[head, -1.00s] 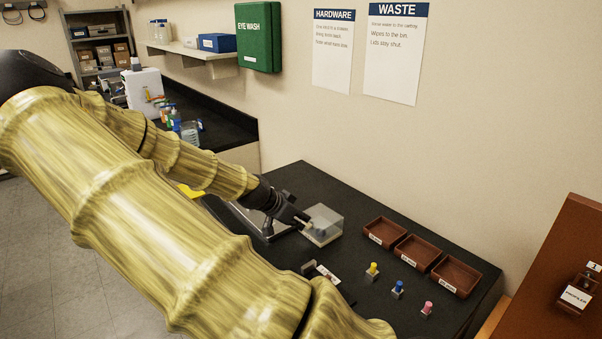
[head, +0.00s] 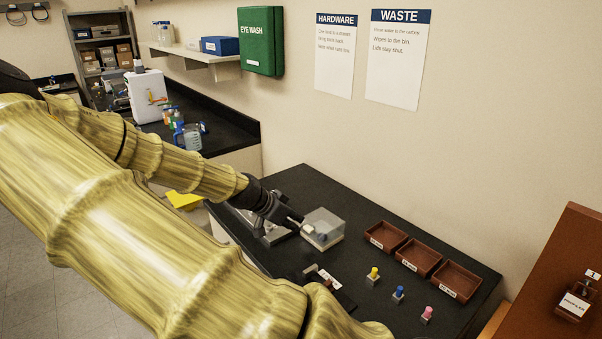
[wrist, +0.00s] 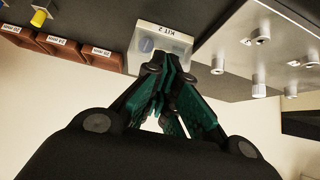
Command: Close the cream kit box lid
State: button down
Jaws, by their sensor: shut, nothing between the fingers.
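The cream kit box (head: 323,236) stands on the black bench, left of the brown trays. It has a pale base and a see-through upper part, which looks down over the base, though I cannot tell whether it is fully shut. In the wrist view the box (wrist: 160,32) carries a "KIT 2" label, with bluish round shapes inside. My gripper (head: 299,221) is at the box's left side, its fingers shut and empty. In the wrist view my gripper (wrist: 163,72) overlaps the box's edge; I cannot tell whether it touches.
A grey metal plate device (head: 268,233) is left of the box, beneath my gripper. Brown trays (head: 418,254) lie to the right. Yellow, blue and pink knobbed pieces (head: 398,293) stand in front of them. The wall is close behind the bench.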

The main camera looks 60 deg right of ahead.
jog(key=w+a+f+b, duration=0.1)
jog(key=a+f+b, duration=0.1)
jog(key=a, duration=0.4)
jog(key=shift+w, duration=0.4)
jog(key=shift+f, duration=0.1)
